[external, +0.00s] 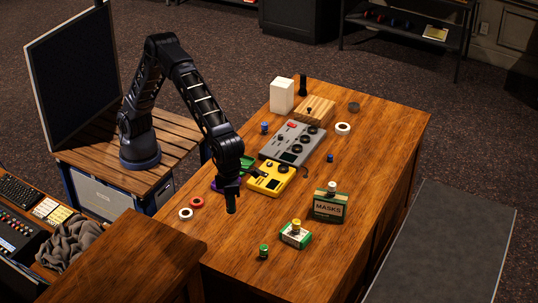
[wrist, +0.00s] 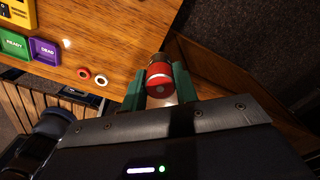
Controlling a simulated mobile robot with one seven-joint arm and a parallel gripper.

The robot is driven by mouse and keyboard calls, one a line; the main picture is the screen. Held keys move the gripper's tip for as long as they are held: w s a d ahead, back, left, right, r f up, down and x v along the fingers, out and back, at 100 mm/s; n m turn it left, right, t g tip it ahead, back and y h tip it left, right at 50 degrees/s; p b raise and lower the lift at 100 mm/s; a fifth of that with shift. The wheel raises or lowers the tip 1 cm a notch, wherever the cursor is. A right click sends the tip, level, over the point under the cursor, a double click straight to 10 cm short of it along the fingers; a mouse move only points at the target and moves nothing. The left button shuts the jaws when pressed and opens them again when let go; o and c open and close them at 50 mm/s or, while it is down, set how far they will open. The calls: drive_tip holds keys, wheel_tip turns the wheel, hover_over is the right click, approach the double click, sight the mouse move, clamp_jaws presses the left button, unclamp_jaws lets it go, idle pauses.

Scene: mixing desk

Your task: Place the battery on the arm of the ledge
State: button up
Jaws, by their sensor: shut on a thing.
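My gripper (external: 231,203) hangs above the front left part of the wooden desk (external: 350,120), fingers pointing down. In the wrist view its green fingers (wrist: 160,88) are shut on a short cylinder with a red end and a metallic band, seemingly the battery (wrist: 159,73). In the external view the fingers hide the battery. No part is clearly recognisable as the ledge or its arm.
A yellow control box (external: 268,180) and a grey one (external: 290,143) stand behind my gripper. Red (external: 196,202) and white (external: 186,213) rings lie left. A green cylinder (external: 263,251), a small box (external: 296,237) and the MASKS box (external: 329,207) stand right.

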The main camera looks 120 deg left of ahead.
drive_tip(key=s+d+r+m, duration=0.2)
drive_tip(key=s+d+m, duration=0.1)
drive_tip(key=s+d, duration=0.75)
drive_tip(key=s+d+r+m, duration=0.3)
drive_tip(key=s+d, duration=0.4)
drive_tip(key=d, duration=0.6)
drive_tip(key=f, duration=1.9)
drive_tip(key=shift+s+a+f, duration=0.15)
drive_tip(key=shift+s+f, duration=0.05)
drive_tip(key=shift+f, duration=0.2)
drive_tip(key=shift+f, duration=0.15)
drive_tip(key=o, duration=1.1)
drive_tip(key=shift+c, duration=0.2)
